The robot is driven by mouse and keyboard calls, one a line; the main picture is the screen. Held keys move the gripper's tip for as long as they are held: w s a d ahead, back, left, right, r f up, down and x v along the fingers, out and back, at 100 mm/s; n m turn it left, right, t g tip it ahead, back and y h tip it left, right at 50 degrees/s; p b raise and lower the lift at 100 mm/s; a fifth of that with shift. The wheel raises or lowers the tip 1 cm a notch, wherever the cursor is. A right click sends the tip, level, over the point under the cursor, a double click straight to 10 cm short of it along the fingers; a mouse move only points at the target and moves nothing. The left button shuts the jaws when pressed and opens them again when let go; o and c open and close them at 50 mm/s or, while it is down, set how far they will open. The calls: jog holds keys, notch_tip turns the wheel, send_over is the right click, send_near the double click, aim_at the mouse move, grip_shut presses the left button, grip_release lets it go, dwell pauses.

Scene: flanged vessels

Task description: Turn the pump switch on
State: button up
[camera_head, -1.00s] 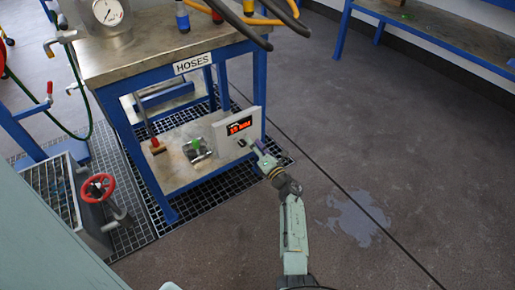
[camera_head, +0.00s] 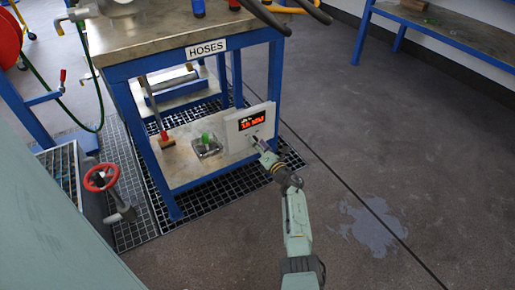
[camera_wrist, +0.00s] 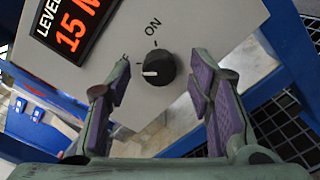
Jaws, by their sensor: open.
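The pump switch is a round black knob (camera_wrist: 160,68) on the front of a light grey panel box (camera_head: 249,121). Its white mark points left in the wrist view, away from the ON label (camera_wrist: 153,25) above it. A red lit level display (camera_wrist: 72,22) is on the same panel, upper left of the knob. My gripper (camera_wrist: 163,76) is open, with its purple-padded fingers to the left and right of the knob and apart from it. In the head view my gripper (camera_head: 262,148) is close to the panel's front; the knob is too small there to make out clearly.
The box stands on the lower shelf (camera_head: 188,171) of a blue-framed bench labelled HOSES (camera_head: 206,49). A device with a green part (camera_head: 206,144) is beside it. A red handwheel (camera_head: 101,178) is at left. Open floor (camera_head: 370,150) with a puddle (camera_head: 371,226) lies to the right.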

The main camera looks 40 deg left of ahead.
jog(key=shift+a, duration=0.1)
jog(key=shift+c, duration=0.4)
grip_shut()
